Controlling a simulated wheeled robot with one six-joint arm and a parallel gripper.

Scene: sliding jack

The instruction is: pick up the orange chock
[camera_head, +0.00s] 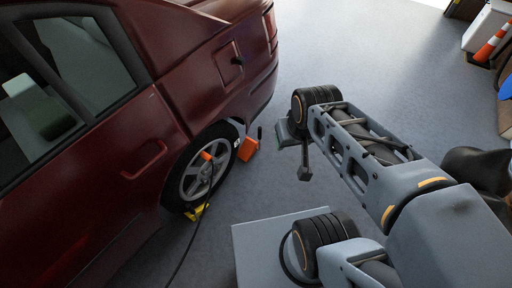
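The orange chock (248,149) is a small orange block on the grey floor, close behind the dark red car's rear wheel (203,168). A dark upright piece shows at its right edge. My gripper (296,154) is to the right of the chock, with clear floor between them. Its two grey finger parts look spread apart, with nothing between them. The chock's side towards the wheel is partly hard to make out.
The car (130,100) fills the left. A yellow piece (196,212) lies at the wheel's near side. A dark cable (187,245) runs from an orange part (207,156) at the wheel. A striped cone (490,42) stands far right. The floor behind the car is clear.

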